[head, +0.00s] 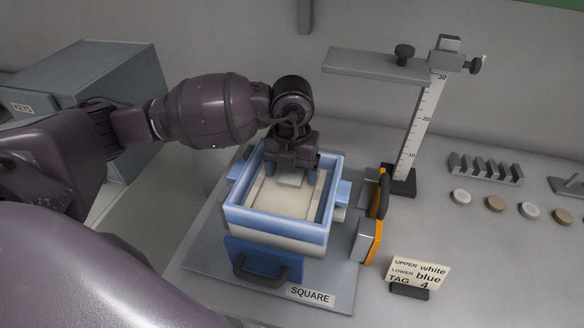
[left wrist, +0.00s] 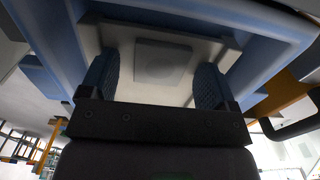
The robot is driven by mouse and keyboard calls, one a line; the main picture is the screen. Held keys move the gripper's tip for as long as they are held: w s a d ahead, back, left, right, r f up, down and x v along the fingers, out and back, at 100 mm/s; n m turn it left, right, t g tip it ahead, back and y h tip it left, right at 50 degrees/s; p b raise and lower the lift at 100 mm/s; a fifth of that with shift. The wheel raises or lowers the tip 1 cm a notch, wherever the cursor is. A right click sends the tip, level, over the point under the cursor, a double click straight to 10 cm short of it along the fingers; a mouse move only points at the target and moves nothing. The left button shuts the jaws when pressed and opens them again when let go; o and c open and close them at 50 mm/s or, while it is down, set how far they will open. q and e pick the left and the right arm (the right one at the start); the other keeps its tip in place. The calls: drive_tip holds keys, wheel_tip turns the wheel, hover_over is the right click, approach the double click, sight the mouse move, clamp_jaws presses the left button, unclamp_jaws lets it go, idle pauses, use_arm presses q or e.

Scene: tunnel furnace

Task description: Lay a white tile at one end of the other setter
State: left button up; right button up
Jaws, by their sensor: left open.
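My left gripper (head: 293,178) points down into a blue-walled square frame (head: 275,224). Its two blue fingers are open, and they also show in the left wrist view (left wrist: 157,85). A small pale square tile (left wrist: 163,60) lies between the fingers, with a gap visible on the left side. The tile lies on a pale floor (head: 275,203) inside the frame; I cannot tell whether this floor is a setter. In the head view the gripper partly covers the tile (head: 290,181). My right gripper is not in view.
The frame stands on a grey plate labelled SQUARE (head: 310,295). An orange-and-grey piece (head: 370,235) and a height gauge (head: 412,140) stand to its right. A card (head: 418,271) reads upper white, lower blue, tag 4. Several discs (head: 496,203) lie far right. A grey cabinet (head: 90,80) stands left.

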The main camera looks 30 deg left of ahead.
use_arm(q)
wheel_tip(320, 180, up, 11)
drive_tip(key=shift+p, duration=0.45)
drive_tip(key=shift+f, duration=0.1)
